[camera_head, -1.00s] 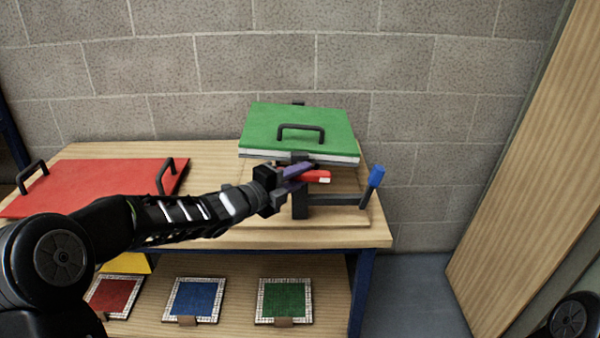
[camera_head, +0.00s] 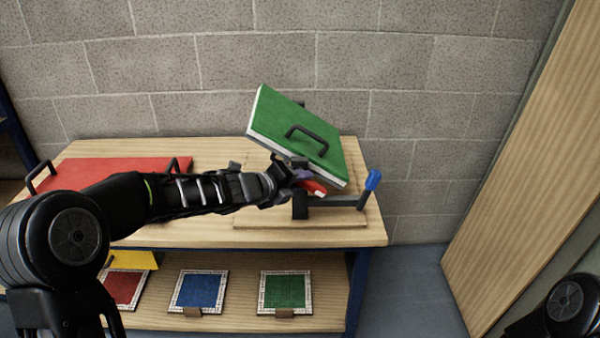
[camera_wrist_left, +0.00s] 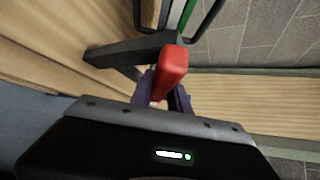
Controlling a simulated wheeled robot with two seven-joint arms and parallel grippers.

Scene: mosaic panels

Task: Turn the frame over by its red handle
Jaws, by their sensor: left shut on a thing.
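The frame holds a green panel (camera_head: 290,132) with a black bar handle (camera_head: 306,138) on its upper face. It is tilted, its left side raised and its right side low, above a wooden base board (camera_head: 345,216). My left gripper (camera_head: 303,180) is shut on the red handle (camera_head: 315,188) at the frame's front side. In the left wrist view the red handle (camera_wrist_left: 171,70) sits between the two purple fingers. A lever with a blue grip (camera_head: 372,180) stands to the right. My right gripper is not in view; only part of that arm shows.
A red panel (camera_head: 110,173) with black handles lies at the left of the wooden table. On the shelf below are red (camera_head: 124,288), blue (camera_head: 198,290) and green (camera_head: 285,291) mosaic squares. A block wall stands behind; a wooden board (camera_head: 530,180) rises at the right.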

